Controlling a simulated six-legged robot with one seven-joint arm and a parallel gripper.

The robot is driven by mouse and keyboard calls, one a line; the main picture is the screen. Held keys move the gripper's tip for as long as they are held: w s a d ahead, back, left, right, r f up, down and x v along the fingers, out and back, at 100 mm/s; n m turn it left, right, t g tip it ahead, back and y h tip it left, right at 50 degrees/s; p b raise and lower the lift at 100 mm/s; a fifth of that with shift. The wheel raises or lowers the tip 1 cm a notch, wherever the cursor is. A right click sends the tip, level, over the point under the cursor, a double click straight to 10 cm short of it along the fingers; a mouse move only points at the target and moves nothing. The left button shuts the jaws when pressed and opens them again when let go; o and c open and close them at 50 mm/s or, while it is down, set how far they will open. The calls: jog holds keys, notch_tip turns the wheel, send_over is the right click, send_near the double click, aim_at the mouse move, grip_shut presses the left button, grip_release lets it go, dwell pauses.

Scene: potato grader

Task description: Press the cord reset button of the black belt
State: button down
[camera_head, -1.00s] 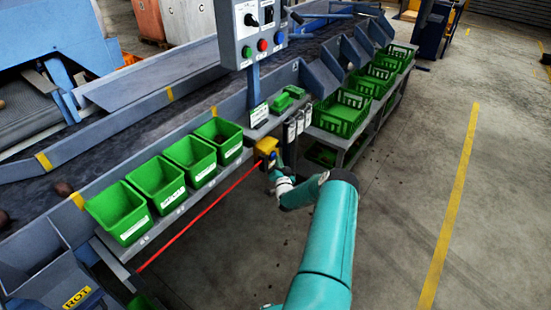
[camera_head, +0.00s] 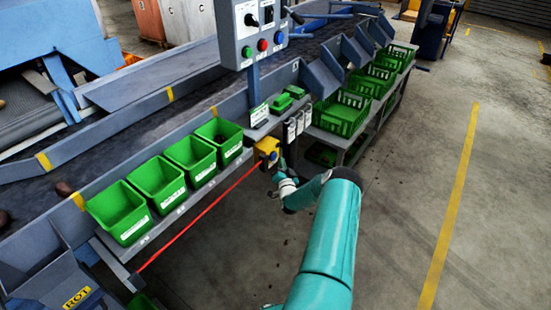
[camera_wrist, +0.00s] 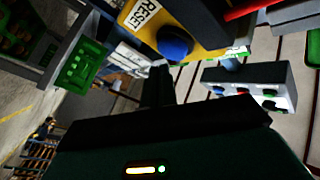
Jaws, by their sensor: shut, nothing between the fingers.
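The cord reset button (camera_wrist: 174,43) is a round blue knob on a yellow switch box. The yellow box (camera_head: 265,146) hangs at the front edge of the black belt's bench (camera_head: 75,150), with a red cord (camera_head: 205,212) running from it to the lower left. In the wrist view the box (camera_wrist: 205,22) carries a white RESET label (camera_wrist: 143,14). My gripper (camera_head: 279,167) is shut and empty, just right of and below the box. In the wrist view its dark fingers (camera_wrist: 160,74) show just below the button and look apart from it; depth is hard to judge.
A grey control panel (camera_head: 246,48) with coloured buttons stands on a post above the box. Green bins (camera_head: 118,211) line the bench to the left, green crates (camera_head: 341,114) to the right. The concrete floor (camera_head: 410,170) at right is clear.

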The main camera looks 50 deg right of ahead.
jog(key=shift+s+d, duration=0.2)
jog(key=shift+s, duration=2.3)
